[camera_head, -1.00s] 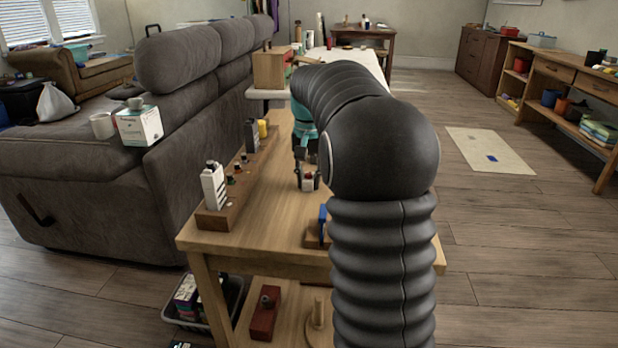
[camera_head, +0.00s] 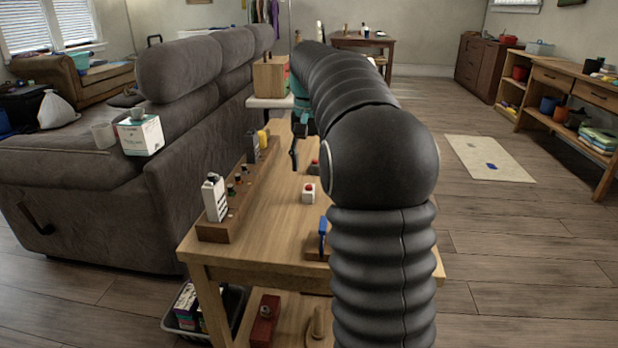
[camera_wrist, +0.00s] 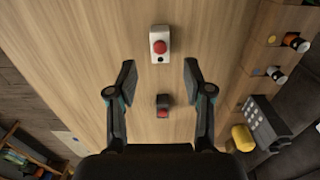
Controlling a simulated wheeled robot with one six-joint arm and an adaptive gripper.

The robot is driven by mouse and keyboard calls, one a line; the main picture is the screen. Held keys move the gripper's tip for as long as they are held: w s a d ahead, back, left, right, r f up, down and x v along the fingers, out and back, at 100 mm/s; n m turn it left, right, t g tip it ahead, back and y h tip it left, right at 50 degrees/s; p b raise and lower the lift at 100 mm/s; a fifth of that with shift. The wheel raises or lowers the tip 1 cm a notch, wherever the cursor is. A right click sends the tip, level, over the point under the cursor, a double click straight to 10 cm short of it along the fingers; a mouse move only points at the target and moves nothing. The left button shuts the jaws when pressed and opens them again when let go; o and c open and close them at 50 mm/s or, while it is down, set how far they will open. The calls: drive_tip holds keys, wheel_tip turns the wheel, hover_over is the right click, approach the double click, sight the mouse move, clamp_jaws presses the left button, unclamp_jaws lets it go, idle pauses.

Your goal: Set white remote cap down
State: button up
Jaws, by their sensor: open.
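A small white block with a red round top (camera_head: 308,194), which looks like the white remote cap, sits upright on the wooden table (camera_head: 270,225). In the wrist view this white block (camera_wrist: 160,43) stands alone, with bare wood around it. My gripper (camera_wrist: 160,70) is open and empty, its two fingers spread apart above the table. In the head view my gripper (camera_head: 294,152) hangs above and beyond the white block, apart from it. A dark block with a red part (camera_wrist: 163,106) stands between the fingers in the wrist view; it also shows in the head view (camera_head: 314,168).
A blue item (camera_head: 323,226) stands at the front right. A grey sofa (camera_head: 130,210) borders the left.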

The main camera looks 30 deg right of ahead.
sight(309, 185)
wheel_tip(309, 185, up, 5)
drive_tip(key=s+a+f+n+t, duration=0.2)
drive_tip(key=s+a+n+t, duration=0.1)
drive_tip(key=s+a, duration=0.95)
drive_tip(key=s+a+f+n+t, duration=0.2)
drive_tip(key=s+a+f+n, duration=0.1)
drive_tip(key=s+f, duration=0.8)
drive_tip(key=s, duration=0.5)
drive_tip(key=shift+a+f+n+t, duration=0.15)
drive_tip(key=shift+a+n+t, duration=0.15)
drive_tip(key=shift+n, duration=0.1)
